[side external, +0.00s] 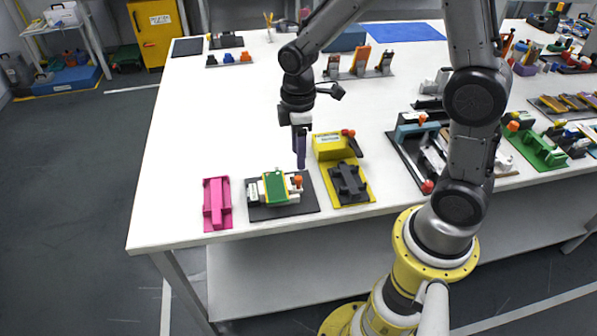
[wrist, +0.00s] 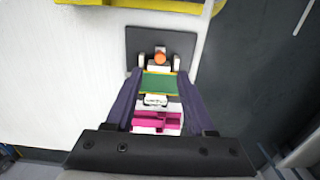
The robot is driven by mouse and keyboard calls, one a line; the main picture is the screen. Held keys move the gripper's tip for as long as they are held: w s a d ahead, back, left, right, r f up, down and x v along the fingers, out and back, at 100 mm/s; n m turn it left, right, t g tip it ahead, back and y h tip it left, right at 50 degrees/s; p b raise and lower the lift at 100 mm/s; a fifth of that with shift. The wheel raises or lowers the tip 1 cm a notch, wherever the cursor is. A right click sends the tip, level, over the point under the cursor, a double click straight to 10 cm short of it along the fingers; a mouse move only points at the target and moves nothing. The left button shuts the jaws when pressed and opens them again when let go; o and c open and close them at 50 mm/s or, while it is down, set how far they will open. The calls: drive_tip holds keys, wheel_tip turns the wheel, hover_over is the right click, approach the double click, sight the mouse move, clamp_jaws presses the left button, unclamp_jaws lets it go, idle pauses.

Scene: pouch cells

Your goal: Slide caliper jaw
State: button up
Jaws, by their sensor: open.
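The caliper fixture sits on a black base plate (side external: 308,207) near the table's front edge. A green flat piece (side external: 274,188) lies across its middle, with a white block (side external: 253,192) at its left. A jaw part with an orange knob (side external: 297,181) is at its right. The wrist view shows the orange knob (wrist: 159,58), green piece (wrist: 158,82) and base plate (wrist: 185,45). My gripper (side external: 300,160) hangs above and behind the fixture, apart from it. In the wrist view my gripper (wrist: 158,80) has its purple fingers spread, with nothing held between them.
A pink tray (side external: 217,204) lies just left of the fixture; it also shows in the wrist view (wrist: 165,121). A yellow station (side external: 328,148) with a black cradle (side external: 348,182) stands close on the right. The white table (side external: 210,130) is clear behind and left of the fixture.

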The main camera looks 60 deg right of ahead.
sight(298, 177)
wheel_tip(298, 177, down, 7)
drive_tip(key=shift+f, duration=0.1)
drive_tip(key=shift+c, duration=0.3)
clamp_jaws()
